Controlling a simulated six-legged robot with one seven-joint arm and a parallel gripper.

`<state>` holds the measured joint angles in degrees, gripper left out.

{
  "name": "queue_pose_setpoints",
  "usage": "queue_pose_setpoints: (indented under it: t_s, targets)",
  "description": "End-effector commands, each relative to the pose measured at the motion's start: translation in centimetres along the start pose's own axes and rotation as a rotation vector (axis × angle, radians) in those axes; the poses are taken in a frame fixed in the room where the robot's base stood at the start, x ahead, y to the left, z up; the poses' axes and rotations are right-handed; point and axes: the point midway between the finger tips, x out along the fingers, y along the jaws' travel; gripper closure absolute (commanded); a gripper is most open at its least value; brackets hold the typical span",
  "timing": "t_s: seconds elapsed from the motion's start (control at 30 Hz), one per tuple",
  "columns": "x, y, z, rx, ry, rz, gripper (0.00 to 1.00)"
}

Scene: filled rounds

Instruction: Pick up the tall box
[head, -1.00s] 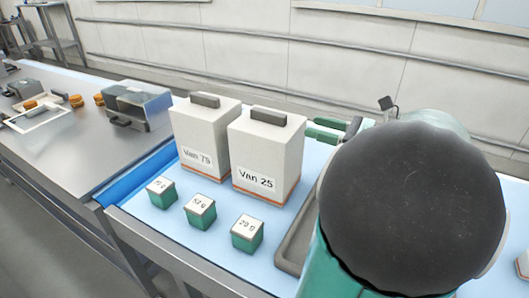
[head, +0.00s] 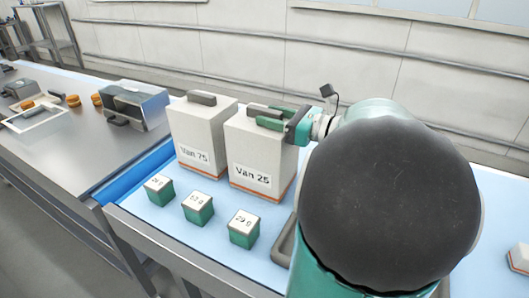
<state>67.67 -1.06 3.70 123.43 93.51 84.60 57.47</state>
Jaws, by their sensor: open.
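Two tall white boxes with dark top handles and orange bands near the base stand side by side. The left one is labelled "Van 75" (head: 195,135); the right one is labelled "Van 25" (head: 258,150). My gripper (head: 277,117) is open at the top of the Van 25 box, coming from the right. Its green fingers lie at the dark handle (head: 258,109), one in front and one behind as far as I can see. Whether they touch the handle I cannot tell. My arm hides the area right of the box.
Several small green blocks with white labelled tops, such as one (head: 244,229), stand in front of the boxes on the light blue surface (head: 150,228). A grey tray (head: 284,243) is partly hidden by my arm. A glass-fronted case (head: 137,105) stands on the steel table left.

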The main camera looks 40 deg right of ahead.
Motion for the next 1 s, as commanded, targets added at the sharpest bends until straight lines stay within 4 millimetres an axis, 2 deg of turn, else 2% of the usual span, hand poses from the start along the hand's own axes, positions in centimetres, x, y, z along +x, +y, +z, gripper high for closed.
queue_pose_setpoints:
  t_s: [0.07,0.27,0.73,1.0]
  targets:
    - [0.0,0.0,0.0,0.000,0.000,0.000,0.60]
    - [0.0,0.0,0.0,0.000,0.000,0.000,1.00]
    - [0.0,0.0,0.2,-0.001,-0.001,0.001,1.00]
    - [0.3,-0.2,1.9,-0.002,-0.001,0.002,1.00]
